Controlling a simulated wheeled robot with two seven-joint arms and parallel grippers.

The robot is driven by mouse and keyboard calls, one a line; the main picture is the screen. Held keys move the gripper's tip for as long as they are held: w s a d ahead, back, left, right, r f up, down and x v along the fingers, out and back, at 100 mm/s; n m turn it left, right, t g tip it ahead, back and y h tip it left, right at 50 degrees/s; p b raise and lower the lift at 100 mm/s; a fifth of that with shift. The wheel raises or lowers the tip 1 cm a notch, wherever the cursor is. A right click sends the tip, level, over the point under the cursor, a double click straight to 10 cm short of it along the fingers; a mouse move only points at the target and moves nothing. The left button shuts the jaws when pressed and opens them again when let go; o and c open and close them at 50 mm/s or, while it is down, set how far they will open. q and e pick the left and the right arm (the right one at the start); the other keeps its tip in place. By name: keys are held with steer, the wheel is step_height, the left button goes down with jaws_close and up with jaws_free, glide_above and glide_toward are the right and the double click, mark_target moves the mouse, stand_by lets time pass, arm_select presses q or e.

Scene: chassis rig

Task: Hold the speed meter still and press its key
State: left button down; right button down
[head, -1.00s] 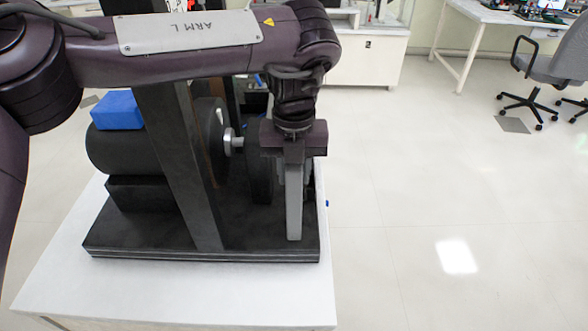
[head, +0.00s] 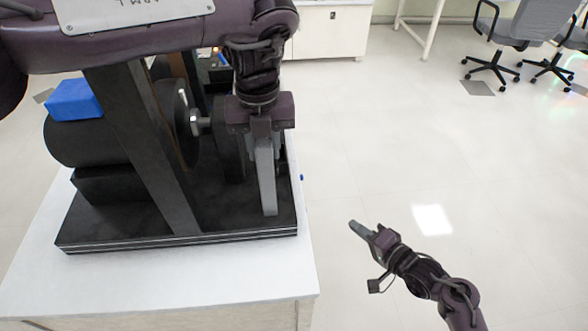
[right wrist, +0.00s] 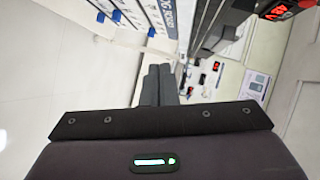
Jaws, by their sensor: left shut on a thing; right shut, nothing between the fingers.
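My left gripper (head: 268,205) points down at the right end of the rig, its grey fingers shut on a dark thing, apparently the speed meter (head: 283,163). Only a sliver of that shows beside the fingers; the rest is hidden. A small blue spot (head: 301,177) sticks out just right of it; I cannot tell whether it is the key. My right gripper (head: 358,229) is shut and empty, over the floor to the right of the table and apart from the rig. Its closed dark fingers also show in the right wrist view (right wrist: 156,86).
The dark rig has a base plate (head: 228,226), a slanted post (head: 150,160), a cylinder (head: 75,140) with a blue block (head: 74,99) on it, and discs on a shaft. It stands on a white table (head: 180,285). Chairs (head: 515,35) stand far off; the floor at right is clear.

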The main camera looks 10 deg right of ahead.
mark_target(276, 166)
arm_select(q)
steer(key=shift+s+f, duration=0.15)
steer(key=shift+f, duration=0.1)
arm_select(e)
steer(key=s+a+r+y, duration=0.2)
steer(key=r, duration=0.8)
steer(key=s+a+r+y, duration=0.2)
steer(key=r+y, duration=0.1)
steer(key=r, duration=0.7)
steer(key=shift+a, duration=0.35)
steer(key=w+a, duration=0.7)
steer(key=a, duration=0.4)
